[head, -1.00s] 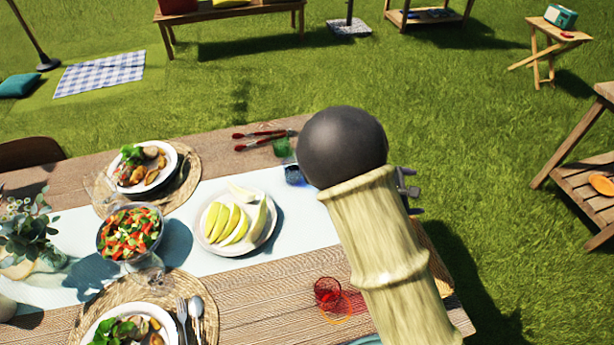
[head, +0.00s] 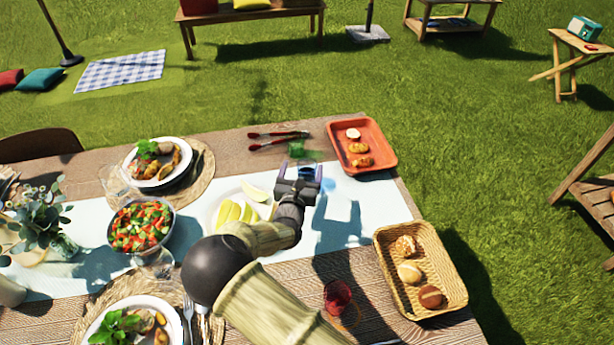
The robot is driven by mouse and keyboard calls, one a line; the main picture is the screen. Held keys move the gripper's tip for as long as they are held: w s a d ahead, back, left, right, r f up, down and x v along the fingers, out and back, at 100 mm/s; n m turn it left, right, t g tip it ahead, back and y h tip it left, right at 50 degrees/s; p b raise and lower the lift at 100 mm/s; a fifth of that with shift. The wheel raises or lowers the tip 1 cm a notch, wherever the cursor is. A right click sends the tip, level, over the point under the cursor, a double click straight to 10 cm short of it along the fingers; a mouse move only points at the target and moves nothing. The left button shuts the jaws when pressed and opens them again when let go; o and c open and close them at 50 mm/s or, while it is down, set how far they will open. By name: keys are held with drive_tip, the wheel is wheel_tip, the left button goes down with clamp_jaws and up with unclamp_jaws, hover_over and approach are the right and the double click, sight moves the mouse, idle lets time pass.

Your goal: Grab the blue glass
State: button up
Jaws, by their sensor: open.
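The blue glass (head: 309,169) stands on the white runner near the far edge of the table, partly hidden by my gripper. My gripper (head: 300,170) is open and empty, with its fingers pointing toward the far edge. In the picture it overlaps the near side of the blue glass. I cannot tell whether the glass is between the fingers or just beyond them, or whether they touch it.
A green glass (head: 296,149) stands just behind the blue one, near red-handled tongs (head: 278,138). An orange tray (head: 377,157) and a bread basket (head: 385,258) are to the right. A plate of melon (head: 217,209) is left; a red glass (head: 338,296) stands in front.

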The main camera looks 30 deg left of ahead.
sight(305, 177)
wheel_tip(305, 177, down, 7)
drive_tip(key=shift+f, duration=0.2)
drive_tip(key=shift+w+a, duration=0.15)
drive_tip(key=shift+w, duration=0.7)
drive_tip(key=shift+a, duration=0.1)
drive_tip(key=x, duration=0.5)
drive_tip(key=shift+w+a, duration=0.1)
drive_tip(key=shift+w, duration=0.25)
drive_tip(key=shift+c, duration=0.4)
drive_tip(key=c, duration=1.1)
